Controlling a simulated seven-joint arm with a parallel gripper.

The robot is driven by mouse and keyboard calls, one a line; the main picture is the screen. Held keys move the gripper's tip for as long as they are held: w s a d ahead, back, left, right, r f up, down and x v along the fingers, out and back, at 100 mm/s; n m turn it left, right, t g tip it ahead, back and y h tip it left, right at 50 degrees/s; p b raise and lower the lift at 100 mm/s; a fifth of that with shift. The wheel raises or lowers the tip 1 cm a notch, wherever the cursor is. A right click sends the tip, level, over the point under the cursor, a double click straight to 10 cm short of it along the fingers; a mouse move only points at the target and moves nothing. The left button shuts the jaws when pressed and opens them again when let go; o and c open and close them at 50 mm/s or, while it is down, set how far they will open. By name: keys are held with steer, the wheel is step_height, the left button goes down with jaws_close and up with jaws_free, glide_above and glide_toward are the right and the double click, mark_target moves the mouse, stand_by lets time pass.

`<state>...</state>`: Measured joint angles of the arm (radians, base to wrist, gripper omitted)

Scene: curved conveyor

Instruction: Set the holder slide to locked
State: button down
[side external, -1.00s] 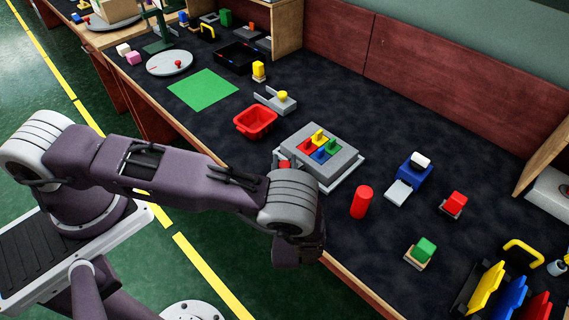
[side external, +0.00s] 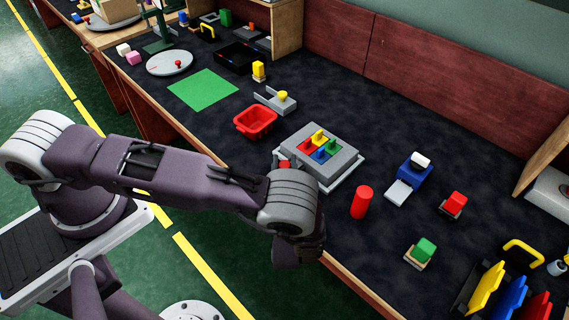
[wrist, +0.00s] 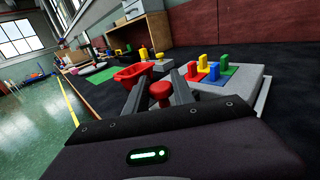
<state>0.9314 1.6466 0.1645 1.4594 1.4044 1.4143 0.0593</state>
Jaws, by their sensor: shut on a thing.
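The holder is a grey block (side external: 344,163) on the dark tabletop. Its top has red, yellow, blue and green panels with upright pegs in matching colours. A red knob (side external: 284,164) stands at its left side; I take it for the slide's knob. My gripper (wrist: 159,88) is shut on this red knob, which also shows between its two dark fingers in the wrist view (wrist: 159,91). In the side external view my wrist hides most of the gripper and the holder's near left side. I cannot read the slide's position.
A red bin (side external: 256,123) stands to the left of the holder. A red cylinder (side external: 361,202) stands upright close to its right. A grey bracket with a yellow knob (side external: 282,97) lies behind the bin. The table's front edge runs just below the holder.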

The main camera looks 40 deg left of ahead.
steer(key=shift+w, duration=1.75)
steer(key=c, duration=1.1)
jaws_free()
steer(key=v, duration=0.7)
steer(key=shift+d, duration=0.1)
steer(key=shift+r, duration=0.15)
